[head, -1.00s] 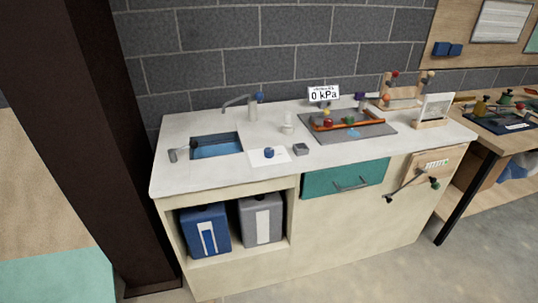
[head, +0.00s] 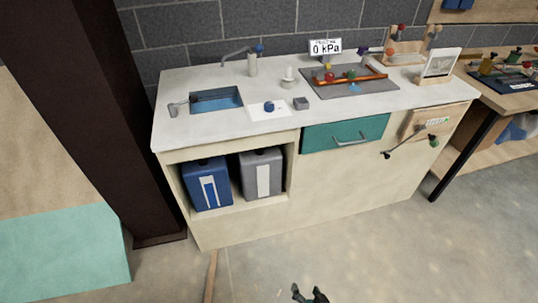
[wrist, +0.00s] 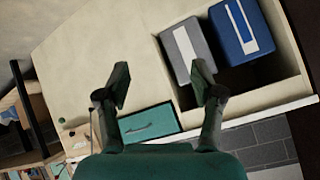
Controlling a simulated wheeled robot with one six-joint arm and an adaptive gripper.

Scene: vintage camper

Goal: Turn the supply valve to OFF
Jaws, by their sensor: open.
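No label reading "supply valve" is legible. An orange pipe rig (head: 350,79) with red, green and yellow knobs lies on a grey mat (head: 376,87) on the counter, in front of a "0 kPa" display (head: 325,47). A marked panel (head: 430,117) with a long metal lever (head: 403,143) is on the cabinet front at the right; the lever slants down left to a dark end. My gripper (head: 310,293) is at the bottom edge of the head view, in front of the cabinet and away from these. In the wrist view my gripper (wrist: 160,82) is open and empty.
The white counter (head: 190,138) has a sink (head: 215,99) with a tap (head: 252,64). Below it, a blue container (head: 208,183) and a grey container (head: 262,173) stand in an open shelf. A teal drawer (head: 345,133) is shut. The floor (head: 400,250) in front is clear.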

